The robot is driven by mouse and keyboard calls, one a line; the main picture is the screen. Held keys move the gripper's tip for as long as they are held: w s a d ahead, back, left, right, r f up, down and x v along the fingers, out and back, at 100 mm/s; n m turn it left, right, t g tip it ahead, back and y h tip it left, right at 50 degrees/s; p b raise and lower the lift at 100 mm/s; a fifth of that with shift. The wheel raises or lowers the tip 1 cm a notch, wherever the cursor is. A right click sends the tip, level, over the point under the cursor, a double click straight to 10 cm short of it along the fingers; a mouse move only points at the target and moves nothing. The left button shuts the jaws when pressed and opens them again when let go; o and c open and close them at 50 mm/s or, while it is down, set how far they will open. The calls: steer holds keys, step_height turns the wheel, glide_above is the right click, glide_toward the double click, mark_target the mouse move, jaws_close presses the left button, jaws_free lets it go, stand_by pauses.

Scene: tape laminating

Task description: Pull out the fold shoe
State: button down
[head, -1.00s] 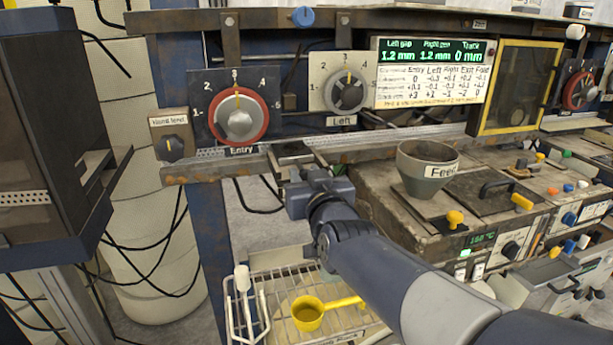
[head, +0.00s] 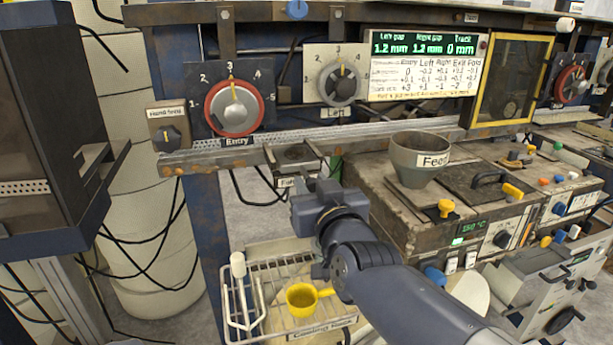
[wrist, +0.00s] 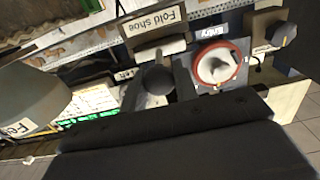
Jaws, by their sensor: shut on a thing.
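The fold shoe (head: 294,157) is a dark, worn metal block at the front rail, left of the grey funnel. Its label is partly hidden by my gripper (head: 318,192) in the head view. In the wrist view the label plate of the fold shoe (wrist: 157,27) reads in full, with a pale bar below it. My gripper is right in front of the fold shoe and is shut on it. The dark gripper body fills the lower part of the wrist view.
The Feed funnel (head: 417,160) stands on the heated unit to the right. Below my arm is the wire cooling rack (head: 262,283) with a yellow ladle (head: 302,298). The Entry dial (head: 234,106) is above left. Floor space shows left of the gripper.

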steer(key=v, duration=0.3)
steer(key=shift+r+p, duration=0.15)
steer(key=shift+p, duration=0.15)
steer(key=shift+s+d, duration=0.2)
steer(key=shift+s, duration=0.45)
steer(key=c, duration=1.2)
jaws_free()
steer(key=shift+o, duration=0.2)
